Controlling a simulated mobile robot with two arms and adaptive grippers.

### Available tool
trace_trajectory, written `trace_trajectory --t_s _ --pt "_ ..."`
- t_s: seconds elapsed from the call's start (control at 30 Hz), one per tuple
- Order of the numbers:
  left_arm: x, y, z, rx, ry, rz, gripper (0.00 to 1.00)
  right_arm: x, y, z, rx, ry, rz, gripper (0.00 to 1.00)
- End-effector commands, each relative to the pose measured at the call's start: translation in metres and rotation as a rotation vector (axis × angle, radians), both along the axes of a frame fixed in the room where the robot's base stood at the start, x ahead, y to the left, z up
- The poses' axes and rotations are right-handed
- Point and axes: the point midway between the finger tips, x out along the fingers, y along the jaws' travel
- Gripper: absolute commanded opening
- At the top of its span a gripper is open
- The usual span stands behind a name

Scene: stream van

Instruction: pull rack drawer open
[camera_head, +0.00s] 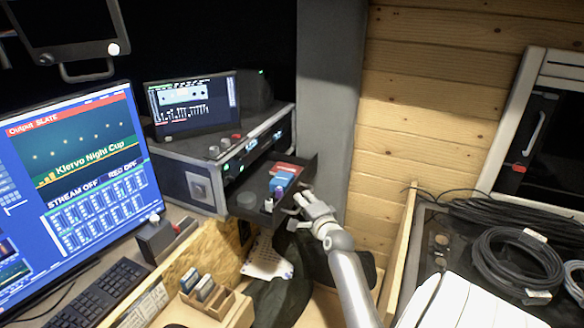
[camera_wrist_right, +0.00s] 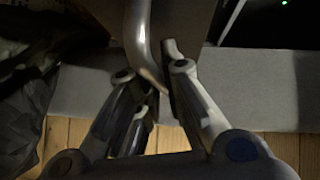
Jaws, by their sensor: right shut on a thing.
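The rack drawer (camera_head: 308,169) is a dark open-topped tray. It stands out from the black rack case (camera_head: 208,172) and holds a red item (camera_head: 287,168), a blue item (camera_head: 282,181) and small bottles. My right gripper (camera_head: 299,204) is at the drawer's outer front side. In the right wrist view my right gripper (camera_wrist_right: 158,88) is shut on a curved metal drawer handle (camera_wrist_right: 139,40), which passes between its fingers. The fingers hide part of the handle. My left gripper is not in view.
A small screen (camera_head: 194,104) stands on the rack case. A large monitor (camera_head: 75,165) and keyboard (camera_head: 97,295) are at left. A small wooden card box (camera_head: 208,298) is below the drawer. Coiled cables (camera_head: 515,262) lie at right. A grey post (camera_head: 328,95) rises behind the drawer.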

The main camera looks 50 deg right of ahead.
Motion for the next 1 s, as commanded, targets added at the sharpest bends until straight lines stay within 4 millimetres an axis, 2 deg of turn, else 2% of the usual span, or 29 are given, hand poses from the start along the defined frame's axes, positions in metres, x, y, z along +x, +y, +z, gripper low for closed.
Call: trace_trajectory --t_s 0.13,0.5,0.53,0.7,1.0 --pt "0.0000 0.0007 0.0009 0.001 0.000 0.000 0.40 -0.0073 -0.0015 -0.0012 0.002 0.001 0.001 0.00" --pt "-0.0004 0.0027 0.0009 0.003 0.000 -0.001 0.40 -0.0083 -0.0018 -0.0014 0.002 0.001 0.001 0.00" --pt "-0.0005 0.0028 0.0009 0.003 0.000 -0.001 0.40 -0.0084 -0.0018 -0.0015 0.002 0.001 0.001 0.11" --pt "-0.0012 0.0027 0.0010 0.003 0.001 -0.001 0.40 -0.0082 -0.0019 -0.0009 0.002 0.000 0.001 0.30" --pt "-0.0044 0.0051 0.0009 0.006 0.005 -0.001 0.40 -0.0087 -0.0018 -0.0001 0.001 0.000 0.000 0.30"
